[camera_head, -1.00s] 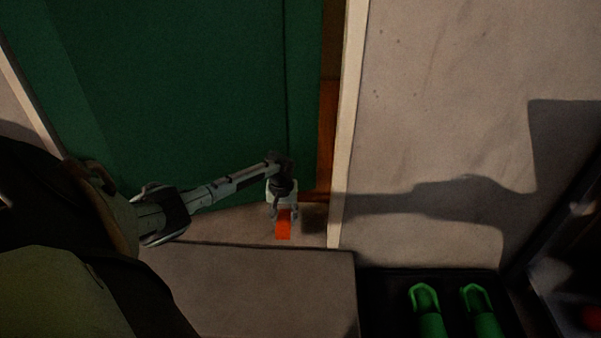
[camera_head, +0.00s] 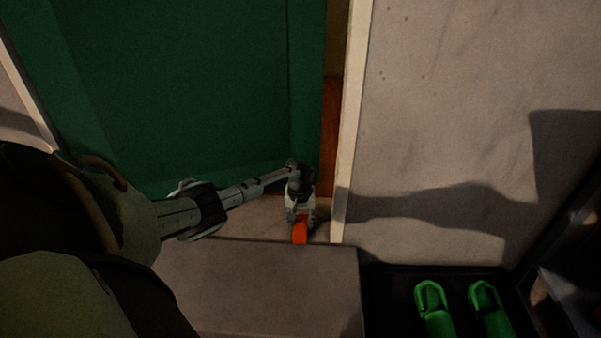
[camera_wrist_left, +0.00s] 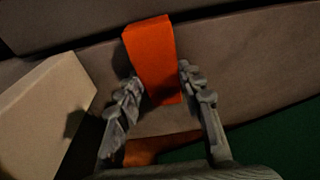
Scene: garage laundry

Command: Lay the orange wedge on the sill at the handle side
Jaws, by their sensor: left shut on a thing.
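The orange wedge (camera_head: 300,230) is between the fingers of my left gripper (camera_head: 300,217), low over the pale sill (camera_head: 250,218) at the foot of the green door (camera_head: 200,90). In the left wrist view the wedge (camera_wrist_left: 152,55) points away from the two fingers (camera_wrist_left: 158,100), which are closed on its near end. I cannot tell whether the wedge touches the sill. The door stands ajar, with a gap at its right edge beside the frame. No handle shows clearly. My right gripper is out of view.
The pale door post (camera_head: 350,120) rises just right of the gripper. A grey step (camera_head: 260,285) lies in front of the sill. A black tray (camera_head: 390,300) with green boots (camera_head: 435,310) stands at the lower right.

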